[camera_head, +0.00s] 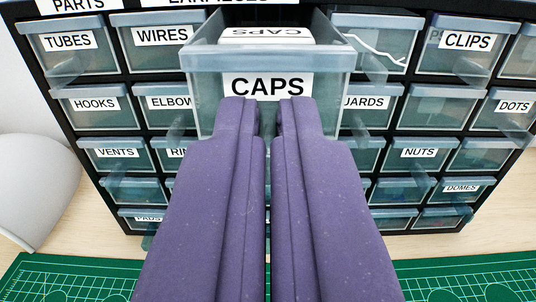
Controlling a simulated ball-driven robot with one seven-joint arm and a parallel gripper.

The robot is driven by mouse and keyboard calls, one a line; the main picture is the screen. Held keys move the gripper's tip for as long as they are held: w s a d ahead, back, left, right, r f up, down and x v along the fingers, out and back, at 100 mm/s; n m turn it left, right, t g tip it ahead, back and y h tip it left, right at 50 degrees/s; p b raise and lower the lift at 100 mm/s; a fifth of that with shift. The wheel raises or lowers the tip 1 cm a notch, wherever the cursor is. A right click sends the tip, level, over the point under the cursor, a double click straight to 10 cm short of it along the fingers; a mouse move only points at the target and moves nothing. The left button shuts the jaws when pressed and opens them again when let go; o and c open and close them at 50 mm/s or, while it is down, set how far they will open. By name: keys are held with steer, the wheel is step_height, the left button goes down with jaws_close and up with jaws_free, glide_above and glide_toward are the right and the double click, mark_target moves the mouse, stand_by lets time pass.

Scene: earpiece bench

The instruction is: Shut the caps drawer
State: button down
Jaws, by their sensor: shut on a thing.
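The caps drawer (215,88) is a clear bluish box with a white label reading CAPS. It is pulled out of the cabinet and stands well proud of the drawers around it. A second CAPS label shows upside down through its open top. My gripper (267,112) has two purple fingers reaching up from the bottom of the picture. The fingertips are close together at the lower front of the drawer, just below the label. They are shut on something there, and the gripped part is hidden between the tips.
The dark cabinet (93,77) holds several labelled drawers, including TUBES (62,65), WIRES, CLIPS (465,60) and HOOKS. Those seen clearly sit in their slots. A green cutting mat (60,280) lies on the wooden bench below. A white rounded object (35,190) stands at left.

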steer(key=w, duration=0.3)
steer(key=shift+w+b, duration=0.2)
steer(key=shift+b, duration=0.1)
steer(key=c, duration=1.3)
jaws_free()
steer(key=s+p, duration=0.1)
steer(key=s, duration=0.7)
steer(key=shift+w, duration=0.1)
